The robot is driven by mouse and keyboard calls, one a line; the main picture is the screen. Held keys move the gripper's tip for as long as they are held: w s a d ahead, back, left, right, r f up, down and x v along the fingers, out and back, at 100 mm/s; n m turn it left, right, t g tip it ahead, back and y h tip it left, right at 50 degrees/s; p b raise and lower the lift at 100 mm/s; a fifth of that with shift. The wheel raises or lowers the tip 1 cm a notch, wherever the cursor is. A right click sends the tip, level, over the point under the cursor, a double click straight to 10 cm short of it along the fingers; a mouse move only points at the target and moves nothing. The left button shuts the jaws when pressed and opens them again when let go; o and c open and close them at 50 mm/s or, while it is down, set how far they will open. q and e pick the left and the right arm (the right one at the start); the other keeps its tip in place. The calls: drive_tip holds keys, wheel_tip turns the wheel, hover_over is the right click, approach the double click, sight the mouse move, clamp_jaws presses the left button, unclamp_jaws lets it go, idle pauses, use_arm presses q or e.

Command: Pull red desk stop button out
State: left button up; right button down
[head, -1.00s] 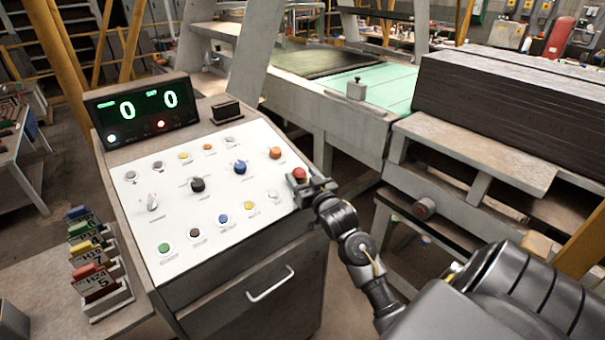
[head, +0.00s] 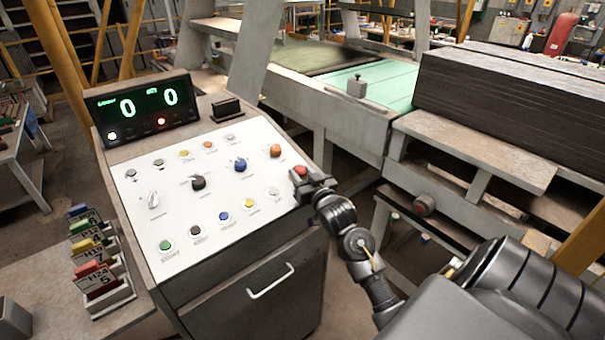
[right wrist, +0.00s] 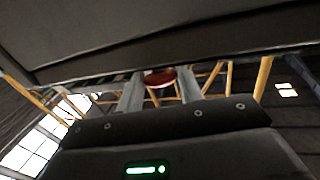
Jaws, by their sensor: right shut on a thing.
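The red desk stop button (head: 299,171) sits at the right edge of the white control panel (head: 190,215) on the sloped desk. My right gripper (head: 303,181) reaches it from the right, with its jaws shut on the button. In the right wrist view the red button (right wrist: 160,77) shows between the two grey fingers (right wrist: 160,90). The fingers partly hide the button's base, so I cannot tell how far out it stands. My left gripper is not in view.
The panel carries several other knobs and buttons, including an orange one (head: 275,151) near the red button. A display (head: 143,108) showing two zeros stands behind the panel.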

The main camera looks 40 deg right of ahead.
drive_tip(key=shift+s+r+p, duration=0.15)
drive_tip(key=shift+r+p, duration=0.4)
drive_tip(key=shift+r, duration=0.15)
drive_tip(key=shift+f, duration=0.1)
drive_tip(key=c, duration=0.9)
unclamp_jaws()
drive_tip(key=shift+s+f, duration=0.1)
drive_tip(key=shift+s, duration=0.1)
drive_tip(key=b+v, duration=0.3)
drive_tip(key=v, duration=0.7)
drive_tip(key=shift+s+b, duration=0.25)
drive_tip(key=shift+b, duration=0.05)
